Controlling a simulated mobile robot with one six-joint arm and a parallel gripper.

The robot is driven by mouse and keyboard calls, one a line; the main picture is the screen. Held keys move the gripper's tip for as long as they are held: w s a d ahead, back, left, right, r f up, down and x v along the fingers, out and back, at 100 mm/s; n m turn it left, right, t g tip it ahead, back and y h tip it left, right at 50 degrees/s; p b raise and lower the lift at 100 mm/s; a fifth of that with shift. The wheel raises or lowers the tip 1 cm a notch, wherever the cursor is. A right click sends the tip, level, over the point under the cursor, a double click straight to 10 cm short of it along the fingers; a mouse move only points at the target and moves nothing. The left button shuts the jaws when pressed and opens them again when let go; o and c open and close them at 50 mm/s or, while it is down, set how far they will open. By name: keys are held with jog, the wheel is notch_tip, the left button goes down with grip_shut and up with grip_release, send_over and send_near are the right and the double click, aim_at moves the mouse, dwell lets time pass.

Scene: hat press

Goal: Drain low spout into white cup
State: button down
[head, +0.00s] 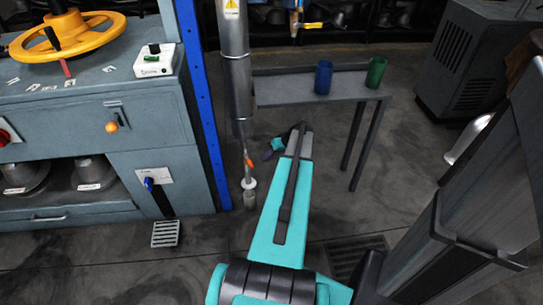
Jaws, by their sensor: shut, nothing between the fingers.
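A vertical grey metal pipe (236,85) comes down left of centre. A thin low spout with an orange lever (250,161) shows near its lower end. A small white round thing (249,184) sits right below the lever; I cannot tell if it is the white cup or a pipe fitting. No other white cup is clear to me. My gripper (271,150) is at the far end of my teal arm, to the right of the pipe and close to the lever in the picture. It is shut and empty, and partly hidden by my wrist.
A narrow grey table (285,91) behind holds a blue cup (323,77) and a green cup (376,72). A blue post (202,100) and a machine with a yellow handwheel (68,37) stand left. A yellow-handled tap (308,25) is at the back. Floor grates lie near.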

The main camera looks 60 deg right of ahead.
aim_at(249, 163)
jog(key=shift+w+a, duration=0.6)
jog(key=shift+a, duration=0.2)
jog(key=shift+w+a, duration=0.6)
jog(key=shift+a, duration=0.2)
jog(key=shift+s, duration=0.1)
